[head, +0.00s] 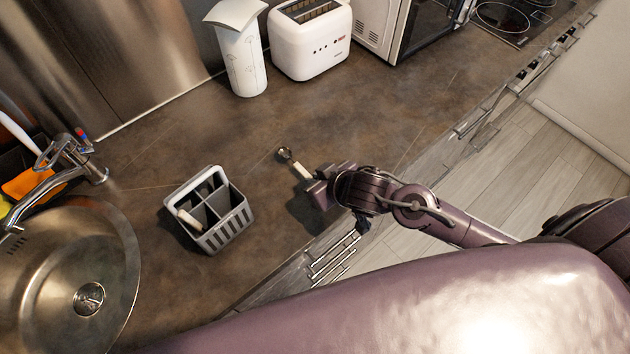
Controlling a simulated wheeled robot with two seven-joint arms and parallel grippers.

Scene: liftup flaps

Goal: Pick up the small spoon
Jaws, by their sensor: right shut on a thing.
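The small spoon has a dark metal bowl (285,153) and a pale handle (301,170). It shows in the head view, near the middle of the brown counter (390,100). My right gripper (318,184) is shut on the handle's near end, and the bowl points away to the upper left. The gripped end is hidden by the fingers. I cannot tell whether the spoon touches the counter. My left gripper is not in view.
A grey divided cutlery caddy (208,207) with a pale-handled item in it stands left of the spoon. The sink (75,275) and faucet (70,160) are at the left. A toaster (310,45), white container (241,60) and microwave (410,25) stand at the back.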

